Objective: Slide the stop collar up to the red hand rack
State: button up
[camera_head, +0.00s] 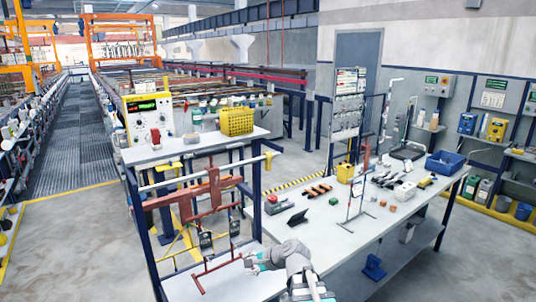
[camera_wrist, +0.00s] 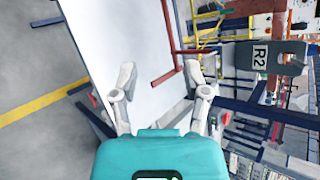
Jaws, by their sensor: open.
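The red hand rack (camera_head: 214,188) hangs at the pale horizontal rail (camera_head: 160,184) on the left stand, left of and above my gripper. A yellow piece on the rail's right end (camera_head: 268,160) may be the stop collar; I cannot be sure. My gripper (camera_head: 248,261) is low over the white bench top, right of a lower red bar (camera_head: 218,268). In the wrist view my gripper (camera_wrist: 160,72) has its fingers wide apart with nothing held. A red bar (camera_wrist: 168,30) shows beyond the fingers there, apart from them.
A grey plate marked R2 (camera_wrist: 264,57) shows at the right of the wrist view.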

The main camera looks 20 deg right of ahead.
jog(key=w+d+r+m+t+p, duration=0.2)
jog(key=d+r+m+p, duration=0.2)
jog(key=r, duration=0.3)
jog(key=w+d+r+m+t+p, duration=0.2)
jog(key=d+r+m+t+p, duration=0.15)
jog(key=r, duration=0.35)
jog(key=m+t+h+p, duration=0.35)
jog(key=m+p, duration=0.25)
jog(key=m, duration=0.4)
send_near(270, 163)
jog(key=d+v, duration=0.1)
jog(key=v, duration=0.2)
jog(key=shift+w+a+f+y, duration=0.15)
jog(key=shift+a+f+y, duration=0.15)
jog(key=shift+f+y, duration=0.15)
jog(key=shift+w, duration=0.15)
jog(key=x, duration=1.3)
jog(key=shift+w+a+r, duration=0.1)
jog(key=shift+w+r, duration=0.1)
jog(key=shift+r, duration=0.1)
grip_shut()
